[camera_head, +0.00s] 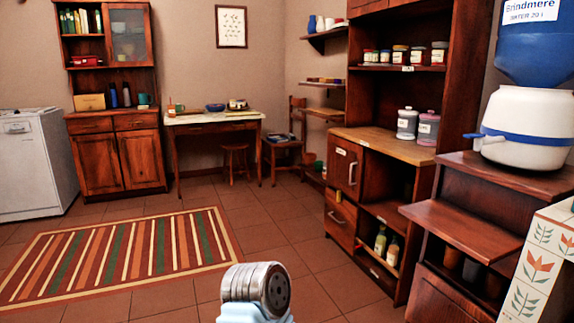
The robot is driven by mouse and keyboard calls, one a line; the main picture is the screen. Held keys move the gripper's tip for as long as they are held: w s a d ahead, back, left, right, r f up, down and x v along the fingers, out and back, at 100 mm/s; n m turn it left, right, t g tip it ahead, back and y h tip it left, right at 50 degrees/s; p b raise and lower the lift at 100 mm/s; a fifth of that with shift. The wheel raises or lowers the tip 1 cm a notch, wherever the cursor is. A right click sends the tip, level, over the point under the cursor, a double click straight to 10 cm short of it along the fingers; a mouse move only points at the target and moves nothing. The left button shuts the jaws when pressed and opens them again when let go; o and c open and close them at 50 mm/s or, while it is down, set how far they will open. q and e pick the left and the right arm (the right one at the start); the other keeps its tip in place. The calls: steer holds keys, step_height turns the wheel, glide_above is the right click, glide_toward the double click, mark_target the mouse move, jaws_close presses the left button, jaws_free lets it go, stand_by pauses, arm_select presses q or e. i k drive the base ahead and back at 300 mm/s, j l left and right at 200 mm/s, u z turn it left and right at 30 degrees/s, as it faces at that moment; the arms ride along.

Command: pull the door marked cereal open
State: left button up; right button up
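A small wooden door (341,178) with a metal handle at its right side is in the lower part of the tall shelf unit, right of centre. It looks shut. It carries a small pale label (341,151), too small to read, so I cannot tell whether it says cereal. A drawer (340,217) with its own handle and label is below it. Neither of my grippers shows. A grey and pale blue rounded part at the bottom centre seems to be mine, well apart from the door.
Tiled floor (310,262) lies clear before the shelf unit, beside a striped rug (122,255). A stepped wooden stand (470,228) with a water dispenser (526,128) is at the right. A chair (284,150) and a table (213,124) stand behind.

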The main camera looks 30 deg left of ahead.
mark_target(346, 159)
steer(key=u, duration=0.75)
steer(key=i+j, duration=0.15)
steer(key=i, duration=0.3)
steer(key=i+j, duration=0.2)
steer(key=i, duration=0.25)
steer(key=i+j+z, duration=0.1)
steer(key=i, duration=0.35)
steer(key=i+j, duration=0.25)
steer(key=i, duration=0.2)
steer(key=i+j, duration=0.2)
steer(key=i, duration=0.25)
steer(key=l+z, duration=0.05)
